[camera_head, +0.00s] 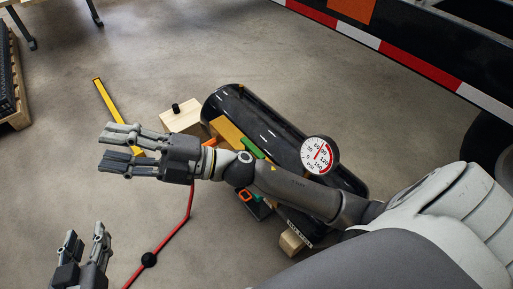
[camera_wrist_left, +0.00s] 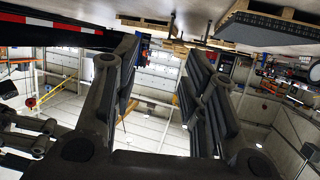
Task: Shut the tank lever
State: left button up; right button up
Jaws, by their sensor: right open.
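A black air tank (camera_head: 225,98) lies on the floor in the head view. A green handle (camera_head: 252,147) and an orange part (camera_head: 210,142) show on its near side; I cannot tell which is the tank lever. My right arm crosses in front of the tank and hides part of that side. My right gripper (camera_head: 119,147) is open and empty, left of the tank and apart from it. My left gripper (camera_head: 83,244) is open and empty at the bottom left. Its spread fingers also show in the left wrist view (camera_wrist_left: 160,95). The tank is not recognizable there.
A round pressure gauge (camera_head: 320,155) sits on the tank. Wooden blocks (camera_head: 181,118) prop it. A yellow bar (camera_head: 105,99) runs behind my right gripper. A red hose (camera_head: 172,236) lies on the floor. A trailer edge (camera_head: 400,57) is at upper right.

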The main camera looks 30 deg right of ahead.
notch_tip(320, 180, down, 3)
jog(key=s+a+n+g, duration=0.1)
jog(key=a+n+g, duration=0.1)
jog(key=n+g, duration=0.4)
jog(key=n+g+h+b, duration=0.2)
jog(key=n+g+h, duration=0.25)
jog(key=h, duration=1.55)
send_over(257, 151)
notch_tip(257, 151, down, 22)
jog(key=shift+f, duration=0.2)
notch_tip(257, 151, down, 4)
jog(key=shift+f+b, duration=0.1)
jog(key=shift+b, duration=0.45)
pick_arm(q)
notch_tip(257, 151, up, 13)
jog(key=d+t+h, duration=0.2)
jog(key=t, duration=0.6)
jog(key=shift+w+r+h, duration=0.15)
jog(key=shift+w+h, duration=0.15)
jog(key=shift+h, duration=0.1)
pick_arm(e)
jog(key=shift+f, duration=0.25)
